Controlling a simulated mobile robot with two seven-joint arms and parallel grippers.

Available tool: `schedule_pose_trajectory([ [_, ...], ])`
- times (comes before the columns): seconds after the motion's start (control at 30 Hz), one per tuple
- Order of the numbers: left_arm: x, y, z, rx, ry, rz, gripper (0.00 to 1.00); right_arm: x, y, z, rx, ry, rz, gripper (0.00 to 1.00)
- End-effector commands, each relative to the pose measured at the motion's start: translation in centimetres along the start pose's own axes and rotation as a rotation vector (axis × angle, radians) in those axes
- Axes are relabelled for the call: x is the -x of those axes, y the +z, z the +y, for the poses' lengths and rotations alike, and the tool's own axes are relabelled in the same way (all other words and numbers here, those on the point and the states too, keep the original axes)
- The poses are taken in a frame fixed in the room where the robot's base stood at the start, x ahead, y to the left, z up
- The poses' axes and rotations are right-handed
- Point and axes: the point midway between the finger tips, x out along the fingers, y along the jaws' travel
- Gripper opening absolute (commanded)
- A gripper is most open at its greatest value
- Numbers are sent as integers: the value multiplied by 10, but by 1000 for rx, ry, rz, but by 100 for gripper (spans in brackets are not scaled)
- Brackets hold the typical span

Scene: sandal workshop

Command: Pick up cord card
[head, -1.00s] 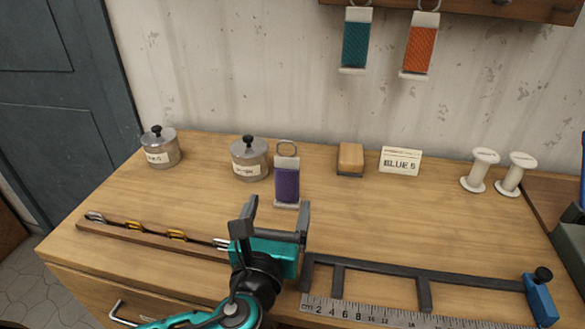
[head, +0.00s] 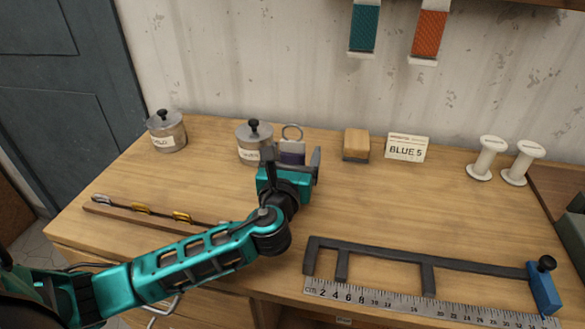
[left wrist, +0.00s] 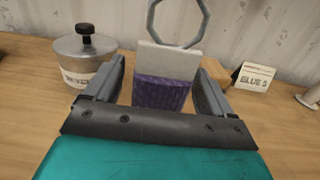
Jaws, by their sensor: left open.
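The cord card is a white card wound with purple cord, with a grey ring at its top. It stands on the bench near the back. In the head view, only the upper part of the purple cord card (head: 292,151) shows; my gripper hides the rest. My left gripper (head: 291,160) is open in front of it. In the left wrist view, the cord card (left wrist: 163,92) is between the two spread fingers of the left gripper (left wrist: 161,90), with a gap on each side. Its lower edge is hidden by the gripper body. My right gripper is not in view.
A lidded metal pot (head: 250,145) stands close left of the card, another pot (head: 166,131) farther left. A ruler frame (head: 385,254) lies at the front.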

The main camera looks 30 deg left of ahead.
Motion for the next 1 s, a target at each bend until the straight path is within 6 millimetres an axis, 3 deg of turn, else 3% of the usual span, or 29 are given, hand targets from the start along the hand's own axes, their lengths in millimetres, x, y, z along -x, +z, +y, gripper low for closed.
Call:
schedule_pose_trajectory([
  [0.3,-6,0,0,1,0,1,83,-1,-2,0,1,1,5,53],
  [0.87,-6,0,0,1,0,1,29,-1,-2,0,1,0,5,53],
  [1.0,-6,0,0,1,0,1,27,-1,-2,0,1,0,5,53],
])
